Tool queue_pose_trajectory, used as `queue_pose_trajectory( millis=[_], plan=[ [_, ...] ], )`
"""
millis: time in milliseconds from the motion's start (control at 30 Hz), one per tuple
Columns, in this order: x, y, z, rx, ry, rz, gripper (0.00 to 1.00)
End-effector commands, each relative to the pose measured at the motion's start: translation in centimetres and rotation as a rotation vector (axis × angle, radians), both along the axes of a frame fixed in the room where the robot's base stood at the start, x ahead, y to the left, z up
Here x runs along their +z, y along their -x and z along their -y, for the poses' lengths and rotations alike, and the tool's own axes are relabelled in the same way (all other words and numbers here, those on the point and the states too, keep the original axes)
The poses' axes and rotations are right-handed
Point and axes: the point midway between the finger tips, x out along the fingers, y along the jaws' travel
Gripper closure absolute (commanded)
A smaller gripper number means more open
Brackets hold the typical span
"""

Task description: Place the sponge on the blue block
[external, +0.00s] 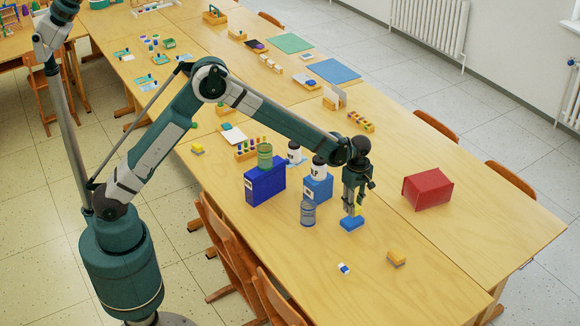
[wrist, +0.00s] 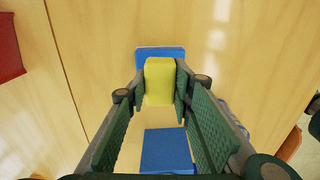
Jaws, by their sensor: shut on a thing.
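My gripper (external: 353,207) points down over the near table, its fingers shut on a yellow sponge. The sponge (wrist: 160,82) is upright between the two fingertips in the wrist view, and a sliver of it (external: 358,211) shows in the external view. A small flat blue block (external: 351,224) lies on the table directly below the gripper. In the wrist view the blue block (wrist: 160,51) shows behind the sponge, partly hidden by it. I cannot tell whether the sponge touches the block.
A light blue box (external: 318,190) with a white can on top stands close left of my gripper, beside a grey can (external: 308,213). A dark blue box (external: 265,184) is further left. A red box (external: 428,187) is right. An orange block (external: 396,258) lies in front.

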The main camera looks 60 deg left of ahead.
Motion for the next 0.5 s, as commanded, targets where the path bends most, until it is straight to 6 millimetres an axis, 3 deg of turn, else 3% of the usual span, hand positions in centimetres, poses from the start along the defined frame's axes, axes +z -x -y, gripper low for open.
queue_pose_trajectory(
  millis=[500],
  plan=[
    [-1.14, 0.0, 0.0, 0.0, 0.0, 0.0, 0.83]
  ],
)
